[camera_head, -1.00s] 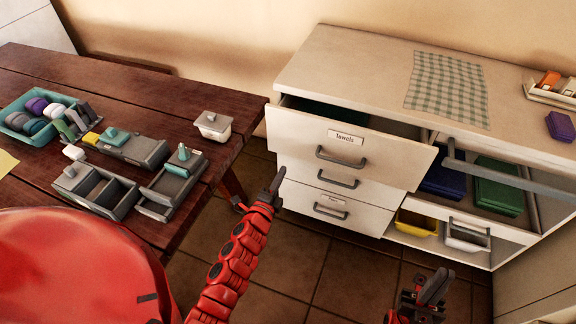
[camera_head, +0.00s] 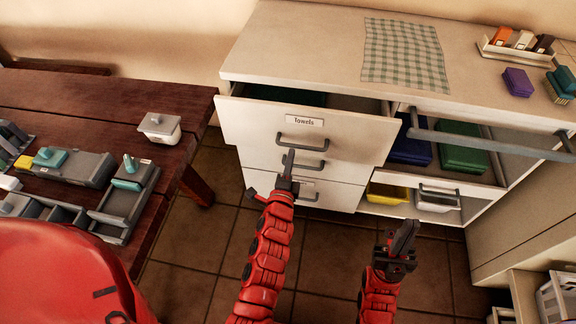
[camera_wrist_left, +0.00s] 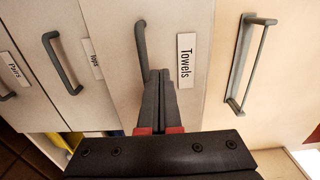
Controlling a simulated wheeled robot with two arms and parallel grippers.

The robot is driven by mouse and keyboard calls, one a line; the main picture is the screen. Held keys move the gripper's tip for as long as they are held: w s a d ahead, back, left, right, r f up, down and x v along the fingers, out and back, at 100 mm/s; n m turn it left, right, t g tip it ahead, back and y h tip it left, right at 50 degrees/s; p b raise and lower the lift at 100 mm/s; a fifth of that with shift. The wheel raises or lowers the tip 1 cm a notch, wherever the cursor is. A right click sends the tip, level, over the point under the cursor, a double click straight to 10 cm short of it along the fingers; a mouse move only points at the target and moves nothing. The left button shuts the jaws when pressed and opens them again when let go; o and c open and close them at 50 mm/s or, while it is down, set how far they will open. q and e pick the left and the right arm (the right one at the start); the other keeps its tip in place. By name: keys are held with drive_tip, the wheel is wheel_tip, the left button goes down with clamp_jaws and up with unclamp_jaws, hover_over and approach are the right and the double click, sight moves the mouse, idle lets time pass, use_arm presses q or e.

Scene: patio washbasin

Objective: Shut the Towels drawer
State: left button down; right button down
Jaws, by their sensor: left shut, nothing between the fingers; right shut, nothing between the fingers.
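The Towels drawer (camera_head: 342,142) is the top drawer of the white cabinet and stands pulled out, with a dark green item (camera_head: 287,96) inside. Its label and grey handle (camera_head: 301,142) face me. My left gripper (camera_head: 288,163) is shut and empty in front of the drawers, its tips just below the Towels handle in the head view. In the left wrist view its fingers (camera_wrist_left: 161,85) point at the Towels front (camera_wrist_left: 198,45), between handle and label; I cannot tell if they touch. My right gripper (camera_head: 402,240) is shut and empty, lower and to the right, apart from the cabinet.
Two closed drawers lie below. To the right, an open compartment with a long grey bar (camera_head: 490,140) holds blue and green items. A yellow bin (camera_head: 388,193) and a white bin (camera_head: 437,199) sit beneath. A wooden table (camera_head: 95,105) stands left. The tiled floor between is clear.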

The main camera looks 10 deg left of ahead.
sight(297, 130)
use_arm(q)
drive_tip(key=w, duration=0.6)
drive_tip(key=shift+w+f, duration=0.1)
drive_tip(key=shift+w, duration=0.85)
